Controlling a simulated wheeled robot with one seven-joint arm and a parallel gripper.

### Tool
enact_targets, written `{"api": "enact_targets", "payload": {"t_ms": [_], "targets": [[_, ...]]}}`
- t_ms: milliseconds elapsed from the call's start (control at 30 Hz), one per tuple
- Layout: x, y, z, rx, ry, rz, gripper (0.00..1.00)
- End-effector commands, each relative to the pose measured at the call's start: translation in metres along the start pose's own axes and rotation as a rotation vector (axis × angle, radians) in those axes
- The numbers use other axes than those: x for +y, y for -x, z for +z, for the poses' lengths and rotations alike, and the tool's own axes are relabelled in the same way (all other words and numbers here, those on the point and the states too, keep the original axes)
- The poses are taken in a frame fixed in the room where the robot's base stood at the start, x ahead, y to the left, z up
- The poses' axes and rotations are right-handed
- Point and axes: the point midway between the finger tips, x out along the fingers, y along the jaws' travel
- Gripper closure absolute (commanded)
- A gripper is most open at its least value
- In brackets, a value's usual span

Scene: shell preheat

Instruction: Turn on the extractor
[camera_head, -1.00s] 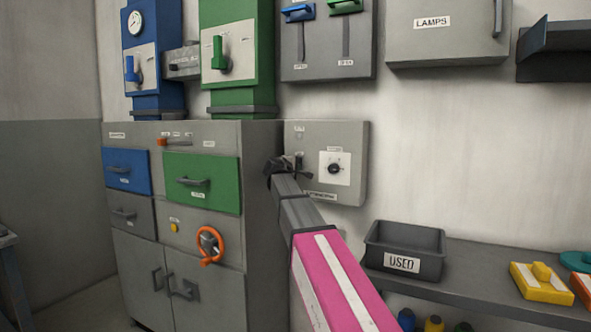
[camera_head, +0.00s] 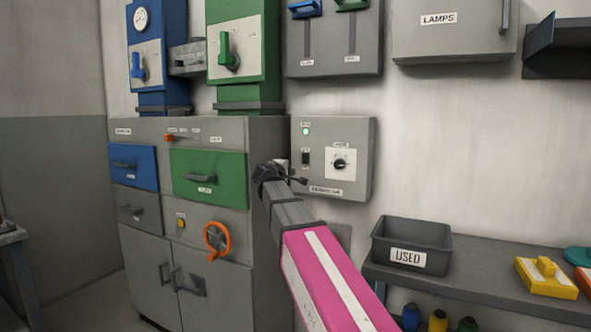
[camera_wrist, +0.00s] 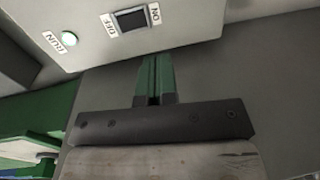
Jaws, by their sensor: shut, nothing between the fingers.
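The extractor control box (camera_head: 357,181) is a grey panel on the wall, right of the cabinet. Its small dark rocker switch (camera_head: 305,157) sits at the left; in the wrist view the switch (camera_wrist: 132,19) lies between labels OFF and ON. The lamp above it (camera_head: 306,131) glows green, and the wrist view shows it (camera_wrist: 68,39) lit beside the label RUN. A round black knob (camera_head: 340,163) sits on a white plate to the right. My gripper (camera_head: 284,165) is shut and empty, just below and left of the switch. In the wrist view its fingers (camera_wrist: 154,62) appear clear of the switch.
The grey cabinet (camera_head: 266,200) with green (camera_head: 225,188) and blue drawers stands close left of my gripper. A shelf below right carries the USED bin (camera_head: 432,241) and a yellow block (camera_head: 546,278). The wall right of the box is bare.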

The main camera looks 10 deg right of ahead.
Motion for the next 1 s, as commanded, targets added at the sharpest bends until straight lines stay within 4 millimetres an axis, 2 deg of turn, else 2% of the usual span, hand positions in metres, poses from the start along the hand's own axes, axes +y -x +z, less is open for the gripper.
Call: {"api": "enact_targets", "payload": {"t_ms": [100,233,633,733,767,867,967,1000], "targets": [[-0.004,0.017,0.001,0.001,-0.001,0.0,1.0],[-0.006,0.025,0.0,0.001,-0.001,0.0,1.0],[-0.007,0.027,0.0,-0.001,-0.001,-0.001,1.0],[-0.016,0.025,0.003,-0.003,-0.008,-0.018,1.0],[-0.022,0.024,0.005,-0.005,-0.014,-0.031,1.0],[-0.058,0.018,0.015,-0.017,-0.05,-0.102,1.0],[-0.11,0.011,0.03,-0.04,-0.107,-0.211,1.0],[-0.132,0.01,0.037,-0.052,-0.132,-0.259,1.0]]}}
